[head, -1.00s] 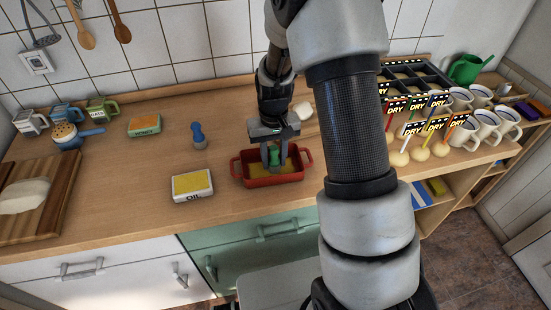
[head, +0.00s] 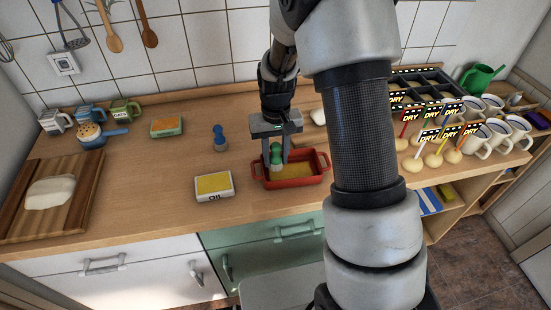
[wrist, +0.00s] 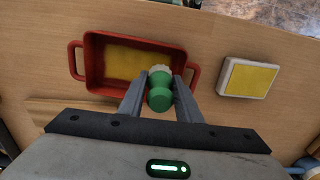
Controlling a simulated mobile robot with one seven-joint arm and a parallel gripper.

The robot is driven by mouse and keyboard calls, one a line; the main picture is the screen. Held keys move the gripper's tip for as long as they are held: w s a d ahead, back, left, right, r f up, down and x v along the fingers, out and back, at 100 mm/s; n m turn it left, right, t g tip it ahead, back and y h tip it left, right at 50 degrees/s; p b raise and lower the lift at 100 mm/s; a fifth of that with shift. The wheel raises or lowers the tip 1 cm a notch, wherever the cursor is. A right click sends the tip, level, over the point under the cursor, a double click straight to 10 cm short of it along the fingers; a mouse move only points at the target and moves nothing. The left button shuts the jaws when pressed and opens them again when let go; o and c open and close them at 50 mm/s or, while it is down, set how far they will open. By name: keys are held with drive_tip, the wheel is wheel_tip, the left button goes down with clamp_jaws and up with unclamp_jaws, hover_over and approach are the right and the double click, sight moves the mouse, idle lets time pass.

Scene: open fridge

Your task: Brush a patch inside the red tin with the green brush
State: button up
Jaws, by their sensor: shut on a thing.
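The red tin (head: 322,178) stands on the counter, with a yellow patch (wrist: 125,60) on its floor. The tin also shows in the wrist view (wrist: 90,78). My gripper (head: 276,168) is shut on the green brush (head: 276,152), which is upright with its pale bristles down. In the wrist view the brush (wrist: 160,97) is between my fingers (wrist: 158,88), over the tin's near side. Whether the bristles touch the tin's floor, I cannot tell. My fingers and the brush hide part of the tin.
A white pad with a yellow top marked OIL (head: 214,194) sits left of the tin. A blue brush (head: 219,140) stands behind it. A green-orange box (head: 166,127) is farther left. Mugs (head: 497,135) and several DRY-flagged picks (head: 432,158) stand at the right.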

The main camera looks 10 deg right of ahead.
sight(276, 144)
drive_tip(key=shift+r+p, duration=1)
drive_tip(key=shift+r, duration=0.95)
